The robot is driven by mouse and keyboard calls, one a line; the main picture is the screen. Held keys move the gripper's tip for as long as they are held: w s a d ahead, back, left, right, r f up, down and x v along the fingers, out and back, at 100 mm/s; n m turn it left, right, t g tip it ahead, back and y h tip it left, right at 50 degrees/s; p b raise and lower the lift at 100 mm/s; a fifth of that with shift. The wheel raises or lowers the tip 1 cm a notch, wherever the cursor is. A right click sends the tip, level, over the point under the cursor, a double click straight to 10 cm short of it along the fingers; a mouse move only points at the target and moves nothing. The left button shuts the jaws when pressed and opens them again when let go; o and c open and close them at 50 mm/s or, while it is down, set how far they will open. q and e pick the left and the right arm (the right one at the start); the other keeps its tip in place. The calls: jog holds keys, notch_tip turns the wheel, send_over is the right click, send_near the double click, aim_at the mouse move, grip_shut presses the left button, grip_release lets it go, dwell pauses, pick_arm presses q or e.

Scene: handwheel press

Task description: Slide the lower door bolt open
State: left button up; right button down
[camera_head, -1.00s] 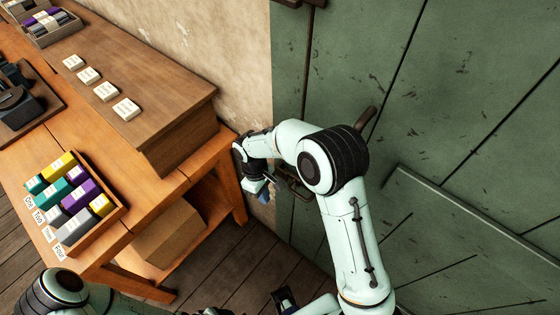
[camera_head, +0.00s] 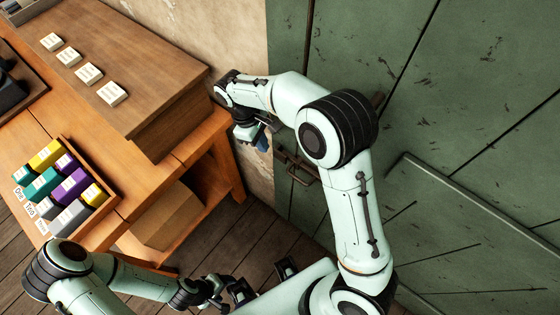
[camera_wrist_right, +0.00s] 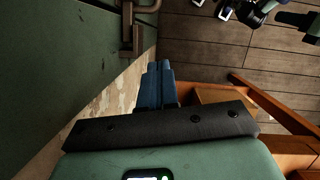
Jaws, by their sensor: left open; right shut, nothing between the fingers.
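The lower door bolt (camera_head: 297,168) is a dark brown metal piece with a looped handle, at the left edge of the green door (camera_head: 430,130). It also shows at the top of the right wrist view (camera_wrist_right: 130,28). I cannot tell how far its bar is slid. My right gripper (camera_head: 262,140) is shut and empty, apart from the bolt, up and to its left in the head view. Its blue fingers (camera_wrist_right: 155,85) show together in the wrist view. My left gripper (camera_head: 220,292) is low in the head view, open and far from the bolt.
A wooden workbench (camera_head: 190,170) with a wooden box (camera_head: 150,85) and a tray of coloured blocks (camera_head: 95,215) stands left of the door. A plaster wall strip (camera_head: 240,40) lies between. A diagonal rail (camera_head: 480,220) crosses the door. Plank floor (camera_head: 240,240) is below.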

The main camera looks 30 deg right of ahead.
jog(key=s+d+f, duration=0.3)
jog(key=s+f, duration=0.1)
jog(key=f, duration=0.3)
jog(key=shift+s+d+b, duration=0.2)
jog(key=shift+s+b, duration=0.05)
jog(key=shift+b, duration=0.1)
jog(key=shift+d, duration=0.1)
